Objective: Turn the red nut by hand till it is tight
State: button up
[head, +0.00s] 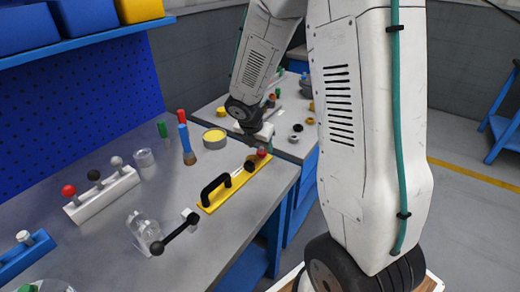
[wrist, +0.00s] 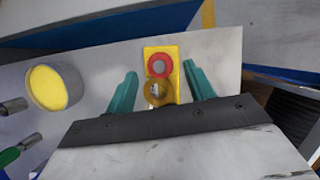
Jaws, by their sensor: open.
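In the head view the red nut (head: 261,154) shows small at the far end of the yellow plate (head: 208,207), below my gripper. My gripper (wrist: 162,76) is open, with one teal finger on each side of the plate. The nut appears between the fingertips, with no visible contact. A round amber-brown part (wrist: 158,101) sits next to the nut, nearer my gripper. The height gap is hard to tell.
A black handle (head: 214,187) and a black knob stand on the plate. A yellow-topped tin (head: 214,138), a brush (head: 187,145) and a white block with knobs (head: 103,196) stand left of it. The bench edge is close on the right.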

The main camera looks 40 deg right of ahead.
jog(key=shift+x, duration=1.35)
jog(key=c, duration=1)
jog(key=shift+m, duration=0.3)
jog(key=m+g, duration=0.1)
jog(key=m, duration=0.2)
jog(key=shift+w+m+h, duration=0.15)
jog(key=shift+m+h, duration=0.15)
jog(key=m+g, duration=0.2)
jog(key=m, duration=0.2)
jog(key=shift+w+m, duration=0.1)
jog(key=shift+m, duration=0.2)
